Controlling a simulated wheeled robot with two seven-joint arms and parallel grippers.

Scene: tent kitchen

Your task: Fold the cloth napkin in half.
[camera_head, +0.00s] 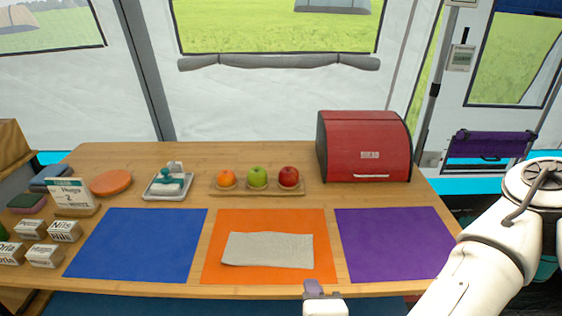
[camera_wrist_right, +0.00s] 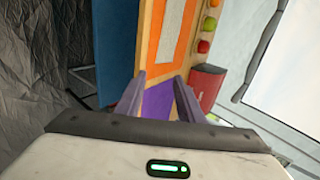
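The cloth napkin (camera_head: 267,250) is light grey and lies flat on the orange mat (camera_head: 272,218) as a wide, shallow rectangle. I cannot tell how many layers it has. In the right wrist view, the napkin (camera_wrist_right: 172,30) is a pale strip on the orange mat (camera_wrist_right: 153,45), beyond the fingers. My right gripper (camera_head: 316,290) is near the table's front edge, in front of the napkin's right end and apart from it. Its two fingers (camera_wrist_right: 158,78) are spread with nothing between them. My left gripper is not in view.
A blue mat (camera_head: 138,243) lies left and a purple mat (camera_head: 393,243) right, both bare. Behind stand a fruit board (camera_head: 240,191), a red bread box (camera_head: 364,146) and a small tray (camera_head: 150,194). Name blocks (camera_head: 64,231) and a sign (camera_head: 68,194) crowd the left end.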

